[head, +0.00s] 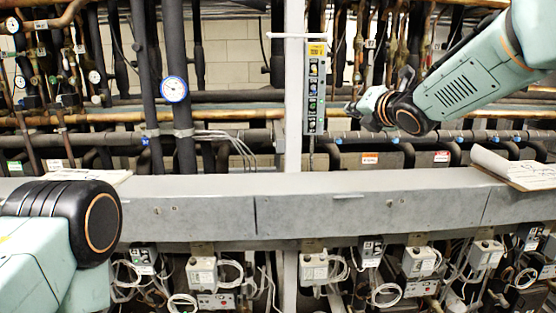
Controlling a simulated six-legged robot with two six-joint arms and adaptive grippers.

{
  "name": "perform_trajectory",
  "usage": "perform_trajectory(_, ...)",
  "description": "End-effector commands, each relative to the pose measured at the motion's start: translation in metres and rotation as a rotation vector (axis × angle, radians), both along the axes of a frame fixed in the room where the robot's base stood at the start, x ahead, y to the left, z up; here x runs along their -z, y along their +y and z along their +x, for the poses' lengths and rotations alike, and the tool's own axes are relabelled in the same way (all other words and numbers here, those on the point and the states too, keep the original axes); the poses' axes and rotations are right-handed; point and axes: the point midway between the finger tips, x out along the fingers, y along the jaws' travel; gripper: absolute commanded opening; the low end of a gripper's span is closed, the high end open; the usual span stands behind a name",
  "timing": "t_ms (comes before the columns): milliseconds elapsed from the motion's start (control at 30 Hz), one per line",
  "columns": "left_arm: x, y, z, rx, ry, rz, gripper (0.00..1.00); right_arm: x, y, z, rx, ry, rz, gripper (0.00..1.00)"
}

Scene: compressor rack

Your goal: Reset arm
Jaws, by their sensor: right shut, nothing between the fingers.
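My right arm comes in from the upper right. Its gripper (358,110) is shut and empty, its tip small and dark beside the right edge of a narrow grey control panel (313,90) on the white post. I cannot tell whether it touches the panel. My left arm shows at the lower left, with only a black joint and pale green links in view. The left gripper is outside the picture.
A grey beam (350,208) runs across the rack. Papers lie on it at left (75,175) and right (515,167). Dark pipes, a round gauge (174,89) and copper tubes stand behind. Small boxes with looped cables (314,267) hang below the beam.

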Motion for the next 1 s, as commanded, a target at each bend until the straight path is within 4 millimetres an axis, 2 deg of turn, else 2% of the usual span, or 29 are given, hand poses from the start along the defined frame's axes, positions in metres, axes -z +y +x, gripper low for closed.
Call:
perform_trajectory(233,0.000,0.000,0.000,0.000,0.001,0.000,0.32,0.000,0.002,0.001,0.044,0.051,0.259,0.00)
perform_trajectory(367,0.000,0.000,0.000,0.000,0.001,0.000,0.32,0.014,0.002,-0.005,0.085,0.112,0.448,0.00)
perform_trajectory(467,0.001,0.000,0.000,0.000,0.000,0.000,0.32,0.036,0.001,-0.014,0.136,0.185,0.641,0.00)
perform_trajectory(567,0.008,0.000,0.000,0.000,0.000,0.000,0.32,0.086,-0.002,-0.029,0.225,0.297,0.886,0.00)
perform_trajectory(600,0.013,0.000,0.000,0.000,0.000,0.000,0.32,0.116,-0.004,-0.038,0.275,0.353,0.990,0.00)
perform_trajectory(767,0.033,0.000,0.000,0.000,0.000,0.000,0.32,0.217,-0.010,-0.073,0.472,0.516,1.311,0.00)
perform_trajectory(800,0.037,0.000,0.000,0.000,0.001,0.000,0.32,0.241,-0.012,-0.084,0.524,0.549,1.378,0.00)
perform_trajectory(1000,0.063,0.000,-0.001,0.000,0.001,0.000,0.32,0.358,-0.020,-0.145,0.812,0.682,1.652,0.00)
